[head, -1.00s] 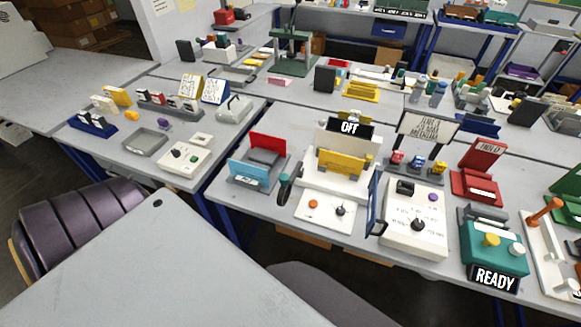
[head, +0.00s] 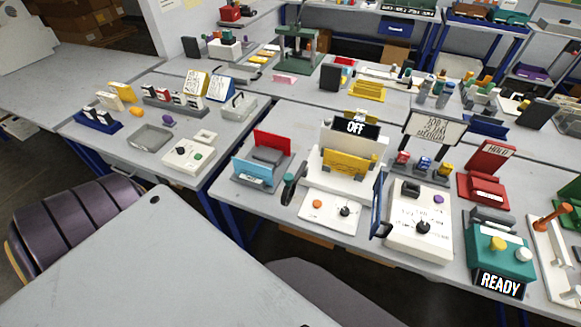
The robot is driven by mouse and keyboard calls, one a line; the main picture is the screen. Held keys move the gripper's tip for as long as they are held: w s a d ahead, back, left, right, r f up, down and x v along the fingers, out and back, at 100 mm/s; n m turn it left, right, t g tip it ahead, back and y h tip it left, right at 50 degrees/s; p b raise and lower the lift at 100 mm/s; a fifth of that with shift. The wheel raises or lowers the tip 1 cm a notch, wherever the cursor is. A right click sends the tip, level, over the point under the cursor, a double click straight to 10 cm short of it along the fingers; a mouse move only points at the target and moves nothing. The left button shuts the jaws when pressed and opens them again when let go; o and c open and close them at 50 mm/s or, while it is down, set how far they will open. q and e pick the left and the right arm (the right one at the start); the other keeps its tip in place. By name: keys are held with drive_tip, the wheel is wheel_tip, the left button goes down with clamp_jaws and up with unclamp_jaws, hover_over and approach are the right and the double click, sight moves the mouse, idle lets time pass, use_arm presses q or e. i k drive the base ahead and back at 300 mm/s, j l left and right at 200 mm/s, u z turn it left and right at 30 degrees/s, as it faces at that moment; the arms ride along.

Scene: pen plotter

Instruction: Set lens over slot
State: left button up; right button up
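Neither of my grippers is in view. I cannot tell for sure which thing is the lens or which is the slot. A dark upright paddle-like piece (head: 293,184) stands at the left of the white machine with the OFF sign (head: 356,127). A blue-framed upright panel (head: 378,205) stands at the left edge of a white control box (head: 418,222) with a black knob. The white machine holds a yellow bar (head: 348,163) across its front, and a white panel (head: 331,211) with an orange button and black knob lies before it.
A teal box with a READY sign (head: 500,285) sits at right, near a red HOLD device (head: 486,172). A red and blue holder (head: 262,160) stands left of the white machine. A bare grey table (head: 170,265) fills the foreground, beside a dark chair (head: 80,228).

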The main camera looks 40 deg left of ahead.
sight(290, 180)
drive_tip(key=i+j+u, duration=0.2)
drive_tip(key=u, duration=0.3)
drive_tip(key=i+j+u, duration=0.25)
drive_tip(key=u, duration=0.2)
drive_tip(key=i, duration=0.05)
